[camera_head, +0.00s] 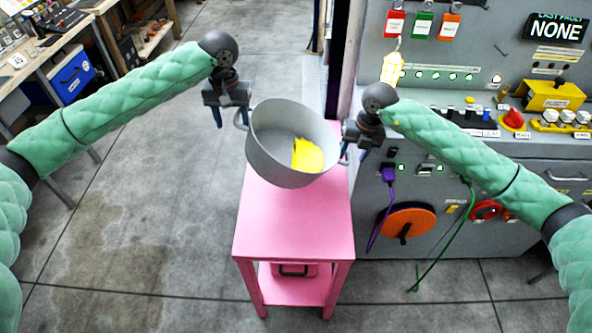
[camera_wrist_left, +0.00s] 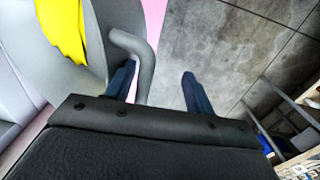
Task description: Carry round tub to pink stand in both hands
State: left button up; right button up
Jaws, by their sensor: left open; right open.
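The round tub (camera_head: 268,160) is grey, with a yellow item (camera_head: 307,155) inside. It appears over the far end of the pink stand (camera_head: 290,225); its underside contact is hidden. My left gripper (camera_head: 230,116) is open at the tub's left handle (camera_head: 239,120). In the left wrist view, the handle (camera_wrist_left: 145,65) lies between the spread fingers (camera_wrist_left: 160,90), nearer the left finger. My right gripper (camera_head: 354,153) is open beside the tub's right handle (camera_head: 344,156); the exact finger placement there is too small to tell.
A grey control panel (camera_head: 450,70) with switches, tags and cables stands close on the right. A workbench (camera_head: 60,45) with a blue drawer is at upper left. The near half of the pink top is bare. The concrete floor (camera_head: 150,220) to the left is clear.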

notch_tip(320, 180, up, 9)
jog(key=p, duration=0.7)
jog(key=shift+a+f+p, duration=0.15)
jog(key=shift+a+p, duration=0.1)
jog(key=shift+p, duration=0.05)
notch_tip(320, 180, up, 8)
jog(key=p, duration=0.8)
jog(key=shift+c, duration=0.2)
jog(key=shift+o, duration=0.2)
notch_tip(320, 180, up, 7)
jog(key=d+p, duration=0.1)
jog(key=shift+d, duration=0.15)
jog(key=shift+f, duration=0.1)
dwell(0.6)
